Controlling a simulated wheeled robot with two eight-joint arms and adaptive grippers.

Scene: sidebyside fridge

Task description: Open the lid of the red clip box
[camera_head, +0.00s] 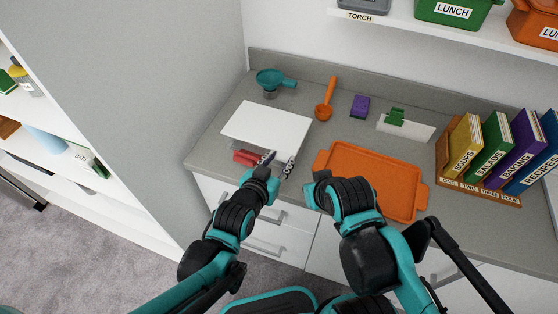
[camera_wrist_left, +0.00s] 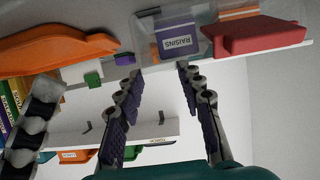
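A red piece (camera_head: 245,157), likely the red clip box or part of it, lies by the front edge of a white board (camera_head: 266,125) at the counter's left. It also shows large at the upper right of the left wrist view (camera_wrist_left: 258,38). A clear box (camera_wrist_left: 180,30) with a purple RAISINS label sits beside it there; I cannot tell whether they are joined. My left gripper (camera_head: 278,162) is open, its fingers (camera_wrist_left: 160,68) apart with nothing seen between them, right of the red piece. My right gripper (camera_head: 314,190) is near the orange tray; its fingers are mostly hidden.
The orange tray (camera_head: 372,176) lies right of my left gripper. Behind are a teal strainer (camera_head: 276,80), an orange scoop (camera_head: 325,100), a purple block (camera_head: 360,105) and a green clip on a white card (camera_head: 405,126). Several books (camera_head: 500,150) stand at right. A shelf hangs above.

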